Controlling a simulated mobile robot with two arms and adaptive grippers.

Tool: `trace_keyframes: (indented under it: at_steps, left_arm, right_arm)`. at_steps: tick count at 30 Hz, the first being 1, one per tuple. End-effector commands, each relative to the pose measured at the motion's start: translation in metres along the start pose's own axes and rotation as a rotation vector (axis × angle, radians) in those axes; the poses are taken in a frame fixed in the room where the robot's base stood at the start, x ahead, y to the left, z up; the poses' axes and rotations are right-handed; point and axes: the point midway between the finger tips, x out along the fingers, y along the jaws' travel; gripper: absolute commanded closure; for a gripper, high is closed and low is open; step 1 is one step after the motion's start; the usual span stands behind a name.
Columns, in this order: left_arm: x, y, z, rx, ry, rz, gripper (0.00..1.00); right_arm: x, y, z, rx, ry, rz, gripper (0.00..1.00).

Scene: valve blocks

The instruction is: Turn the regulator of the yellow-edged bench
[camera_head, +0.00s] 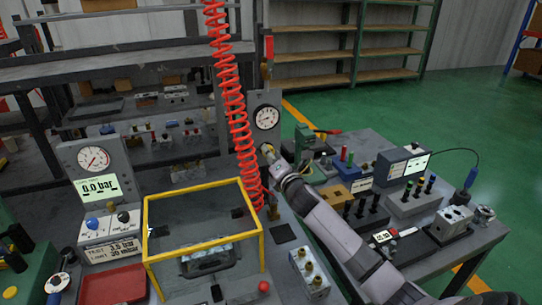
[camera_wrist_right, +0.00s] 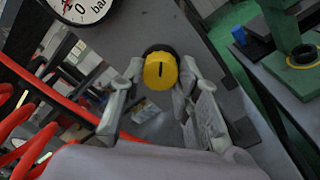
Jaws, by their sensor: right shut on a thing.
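The regulator's yellow knob (camera_wrist_right: 160,71) has a dark mark on its face and sits on a grey upright panel in the right wrist view. It is mostly hidden by my gripper in the head view. A round gauge (camera_head: 266,117) is above it on the panel and shows in part in the wrist view (camera_wrist_right: 82,6). My right gripper (camera_head: 274,162) is at the panel; in the wrist view its fingers (camera_wrist_right: 161,78) are on both sides of the knob, shut on it. The yellow-edged box (camera_head: 262,248) stands on the bench left of my arm. My left gripper is not in view.
A coiled red hose (camera_head: 235,110) hangs just left of the panel. A display reading 0.0 bar (camera_head: 97,187) and a red tray (camera_head: 113,287) are at the left. A side table (camera_head: 480,240) with several devices stands right of my arm. Green floor is open behind.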

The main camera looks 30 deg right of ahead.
Motion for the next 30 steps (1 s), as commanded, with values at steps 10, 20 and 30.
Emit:
trace_keyframes:
  at_steps: [10,20,30]
  left_arm:
    - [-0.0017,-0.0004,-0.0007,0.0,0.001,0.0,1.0]
    - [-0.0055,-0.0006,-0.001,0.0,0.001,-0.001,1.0]
    - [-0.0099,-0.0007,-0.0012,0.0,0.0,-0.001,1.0]
  right_arm:
    - [0.0001,-0.0011,0.0002,0.1,-0.002,-0.001,0.98]
    - [0.0,-0.0009,-0.0001,0.375,-0.007,0.006,0.98]
    - [0.0001,-0.0014,-0.0008,0.7,-0.012,0.013,0.98]
